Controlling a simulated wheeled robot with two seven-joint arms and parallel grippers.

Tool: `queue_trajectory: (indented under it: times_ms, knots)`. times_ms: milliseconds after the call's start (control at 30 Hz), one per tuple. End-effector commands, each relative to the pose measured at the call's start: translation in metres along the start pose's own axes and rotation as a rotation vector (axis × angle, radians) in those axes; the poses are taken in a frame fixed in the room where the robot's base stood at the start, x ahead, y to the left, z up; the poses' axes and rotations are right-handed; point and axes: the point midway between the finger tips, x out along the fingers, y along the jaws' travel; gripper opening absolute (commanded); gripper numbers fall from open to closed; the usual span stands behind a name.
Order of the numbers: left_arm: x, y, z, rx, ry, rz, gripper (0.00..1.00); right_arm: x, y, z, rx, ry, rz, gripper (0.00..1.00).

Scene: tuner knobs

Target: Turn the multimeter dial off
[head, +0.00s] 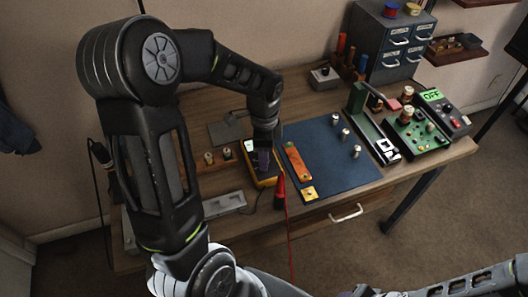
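A yellow and dark handheld multimeter (271,182) lies on the wooden workbench, just left of the blue mat. My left gripper (263,160) points down over its middle, close to or touching its face. The gripper hides the dial, so I cannot see which way it points. Its fingers are too small and dark to tell whether they are open or shut. The top end of the multimeter, with a pale screen (248,146), shows just left of my wrist. My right arm crosses the bottom right corner, and its gripper is out of the frame.
An orange strip (297,161) and small knobs lie on the blue mat (325,150). A green circuit board (418,133) and a box with a green "OFF" display (432,95) stand at right.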

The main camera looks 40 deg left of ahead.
Motion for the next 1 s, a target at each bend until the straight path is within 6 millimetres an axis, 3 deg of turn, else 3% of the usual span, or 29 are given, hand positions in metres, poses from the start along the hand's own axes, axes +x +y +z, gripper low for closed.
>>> queue_trajectory:
  times_ms: [167, 767, 1000]
  knots:
    - [-0.0001, 0.0000, 0.0002, 0.000, 0.000, 0.000, 0.50, 0.0001, 0.0001, 0.0001, 0.000, 0.000, 0.000, 0.36]
    - [-0.0004, 0.0000, 0.0001, 0.000, 0.000, 0.000, 0.01, 0.0001, 0.0000, 0.0001, 0.000, 0.000, 0.000, 0.36]
    - [-0.0005, -0.0001, 0.0001, -0.001, 0.000, 0.000, 0.00, 0.0001, 0.0000, 0.0000, 0.000, 0.000, 0.000, 0.36]
